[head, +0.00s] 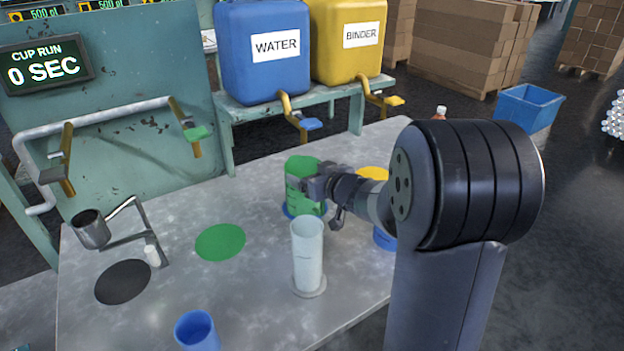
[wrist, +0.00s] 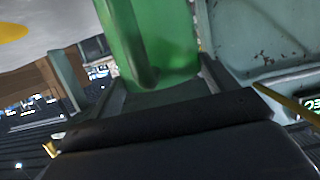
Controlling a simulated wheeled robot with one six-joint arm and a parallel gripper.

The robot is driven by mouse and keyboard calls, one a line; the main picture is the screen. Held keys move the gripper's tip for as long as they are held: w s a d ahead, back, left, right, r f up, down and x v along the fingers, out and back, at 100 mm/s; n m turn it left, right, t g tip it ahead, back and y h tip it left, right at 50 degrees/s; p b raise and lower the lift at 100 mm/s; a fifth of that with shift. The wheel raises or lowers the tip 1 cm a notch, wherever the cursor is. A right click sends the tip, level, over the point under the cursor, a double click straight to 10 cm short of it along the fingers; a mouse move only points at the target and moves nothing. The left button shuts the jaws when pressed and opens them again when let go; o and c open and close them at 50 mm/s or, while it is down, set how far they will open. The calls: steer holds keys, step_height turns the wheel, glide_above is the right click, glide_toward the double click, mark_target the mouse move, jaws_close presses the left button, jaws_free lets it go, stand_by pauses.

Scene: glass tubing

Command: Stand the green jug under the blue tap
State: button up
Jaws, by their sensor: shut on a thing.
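The green jug (head: 303,172) is upright at the back of the grey table, over a blue disc (head: 288,211) whose rim shows around its base. The blue-handled tap (head: 304,122) of the blue WATER tank (head: 264,50) is above and behind the jug. My gripper (head: 312,187) is shut on the jug from its right side. The jug also fills the top middle of the wrist view (wrist: 155,45), between my fingers. I cannot tell whether its base touches the table.
A clear cylinder (head: 307,255) stands close in front of the jug. A blue cup (head: 197,330) is at the front and another blue vessel (head: 383,237) is partly behind my arm. Green (head: 220,242) and black (head: 123,282) discs lie bare at left, near a metal cup (head: 90,229) on a stand.

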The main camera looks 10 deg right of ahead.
steer(key=shift+f, duration=0.2)
steer(key=o, duration=1.4)
steer(key=shift+r, duration=0.1)
steer(key=p+v, duration=0.3)
steer(key=v, duration=0.9)
